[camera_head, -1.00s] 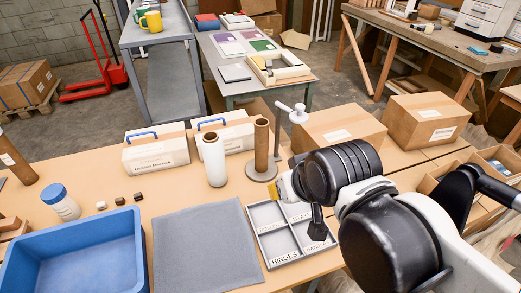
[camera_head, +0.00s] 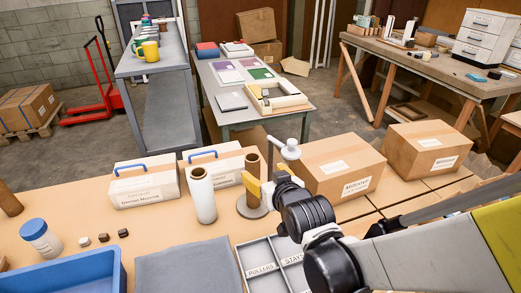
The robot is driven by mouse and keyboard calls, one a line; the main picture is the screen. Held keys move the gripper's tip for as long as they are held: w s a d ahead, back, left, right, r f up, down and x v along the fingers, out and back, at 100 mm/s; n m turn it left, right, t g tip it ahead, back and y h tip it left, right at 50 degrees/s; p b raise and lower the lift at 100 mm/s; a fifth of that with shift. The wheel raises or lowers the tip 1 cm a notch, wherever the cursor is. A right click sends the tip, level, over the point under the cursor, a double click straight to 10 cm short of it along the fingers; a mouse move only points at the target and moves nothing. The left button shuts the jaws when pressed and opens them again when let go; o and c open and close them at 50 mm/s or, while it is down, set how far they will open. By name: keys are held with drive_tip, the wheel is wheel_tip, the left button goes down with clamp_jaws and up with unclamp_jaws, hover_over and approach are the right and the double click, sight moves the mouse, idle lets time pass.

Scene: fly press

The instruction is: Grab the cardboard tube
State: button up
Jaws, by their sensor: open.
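A brown cardboard tube (camera_head: 252,163) stands upright on a round grey base (camera_head: 243,208) on the near table. Another brown tube (camera_head: 9,203) is cut off by the left edge. The gripper hides part of the base and the foot of the knobbed grey post (camera_head: 290,149).
A white roll with a brown core (camera_head: 203,197) stands close left of the tube. A cardboard box (camera_head: 340,165) is at the right and white boxes with blue handles (camera_head: 142,184) are behind. A divided tray (camera_head: 262,267), grey mat (camera_head: 185,270) and blue bin (camera_head: 70,275) lie in front.

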sight(255, 166)
drive_tip(key=b+x, duration=0.1)
drive_tip(key=x, duration=0.2)
drive_tip(key=b+x, duration=0.1)
drive_tip(key=x, duration=0.2)
drive_tip(key=b+x, duration=0.1)
drive_tip(key=x, duration=0.2)
drive_tip(key=shift+w+a, duration=0.1)
drive_tip(key=shift+a, duration=0.25)
drive_tip(key=shift+r, duration=0.1)
drive_tip(key=c, duration=1.4)
